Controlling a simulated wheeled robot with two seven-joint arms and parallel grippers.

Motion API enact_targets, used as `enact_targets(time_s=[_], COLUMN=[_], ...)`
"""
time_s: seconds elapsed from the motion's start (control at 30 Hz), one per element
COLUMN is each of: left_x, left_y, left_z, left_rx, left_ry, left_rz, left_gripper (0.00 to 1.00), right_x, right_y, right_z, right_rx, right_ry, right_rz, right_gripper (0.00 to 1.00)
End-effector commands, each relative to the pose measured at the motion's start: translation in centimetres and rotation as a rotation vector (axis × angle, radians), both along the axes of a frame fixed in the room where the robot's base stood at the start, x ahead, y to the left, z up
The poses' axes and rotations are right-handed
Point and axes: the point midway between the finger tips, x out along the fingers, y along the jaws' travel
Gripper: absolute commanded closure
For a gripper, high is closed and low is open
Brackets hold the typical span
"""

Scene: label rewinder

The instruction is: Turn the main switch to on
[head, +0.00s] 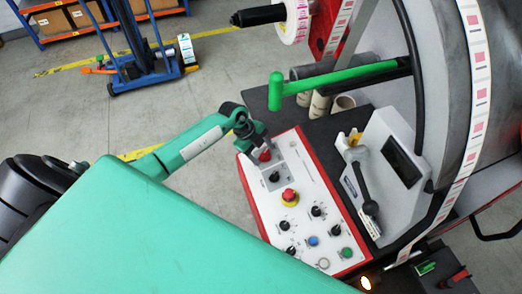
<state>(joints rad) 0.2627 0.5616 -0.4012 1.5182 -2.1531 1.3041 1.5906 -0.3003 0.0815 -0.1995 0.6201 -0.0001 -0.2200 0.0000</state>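The white control panel (314,196) with a red edge lies at the centre right. A red knob (265,155), which looks like the main switch, sits at its top left end. Its position marks are too small to read. My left gripper (258,148) reaches in from the left and is right at the red knob, partly covering it. I cannot tell whether its fingers touch the knob, or whether they are open or shut. My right gripper is not in view.
Below the red knob are a black knob (274,176), a red emergency stop (289,196) and several other knobs and buttons. A green handle (335,80) extends above the panel. A barcode scanner (359,180) stands to the right. Open floor (70,110) lies left.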

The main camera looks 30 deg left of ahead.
Motion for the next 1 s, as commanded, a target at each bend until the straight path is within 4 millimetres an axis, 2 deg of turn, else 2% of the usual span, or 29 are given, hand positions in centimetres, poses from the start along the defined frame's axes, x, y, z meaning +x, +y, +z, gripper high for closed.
enact_targets(time_s=[0.03, 0.17, 0.2, 0.57, 1.0], left_x=[0.0, 0.0, 0.0, 0.1, 0.4], left_y=[0.0, 0.0, 0.0, 0.0, 0.0], left_z=[0.0, 0.0, 0.0, 0.0, -0.1], left_rx=[0.000, 0.000, 0.000, 0.014, 0.084], left_ry=[0.000, 0.000, 0.000, -0.011, -0.075], left_rz=[0.000, 0.000, 0.000, -0.056, -0.390], left_gripper=[0.47, 0.72, 0.76, 0.76, 0.76], right_x=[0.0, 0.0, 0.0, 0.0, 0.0], right_y=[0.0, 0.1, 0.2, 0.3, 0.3], right_z=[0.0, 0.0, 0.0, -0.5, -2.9], right_rx=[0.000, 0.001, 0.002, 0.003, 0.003], right_ry=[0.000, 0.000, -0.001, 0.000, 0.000], right_rz=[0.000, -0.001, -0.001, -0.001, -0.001], right_gripper=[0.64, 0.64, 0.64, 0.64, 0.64])
